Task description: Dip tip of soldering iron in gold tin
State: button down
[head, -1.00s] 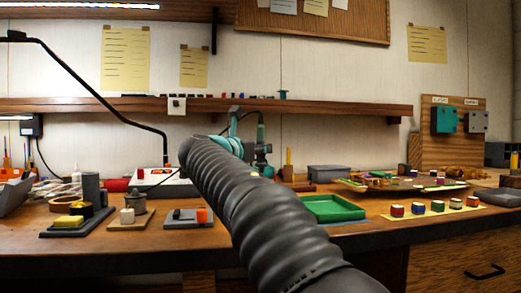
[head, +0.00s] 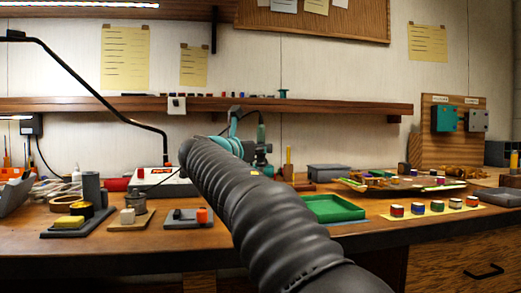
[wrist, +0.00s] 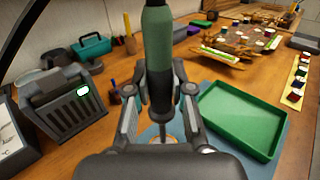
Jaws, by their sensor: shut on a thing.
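In the wrist view my gripper (wrist: 160,92) is shut on the soldering iron (wrist: 157,38), around its dark lower handle. The green handle stands nearly upright, and the thin metal shaft points down between the fingers. A small round rim with a gold-brown tint, perhaps the gold tin (wrist: 173,139), shows below the shaft on a blue-grey mat. My gripper partly hides it, and I cannot tell whether the tip touches it. In the head view the iron (head: 261,130) rises beyond my arm, which hides the tin and the tip.
A green tray (head: 333,208) lies close right of my gripper. A grey vented box (wrist: 64,107) stands to its left in the wrist view. Several small colored jars (head: 437,206) line a yellow strip at right. A shelf (head: 330,108) runs along the wall behind.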

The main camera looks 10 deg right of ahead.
aim_at(259, 131)
jog(key=shift+f+b, duration=0.4)
jog(key=shift+f, duration=0.2)
dwell(2.9)
dwell(0.3)
notch_tip(259, 131, up, 4)
jog(key=p, duration=0.5)
jog(key=shift+r, duration=0.2)
jog(key=shift+r+p, duration=0.45)
jog(key=shift+r, duration=0.4)
jog(key=shift+s, duration=0.1)
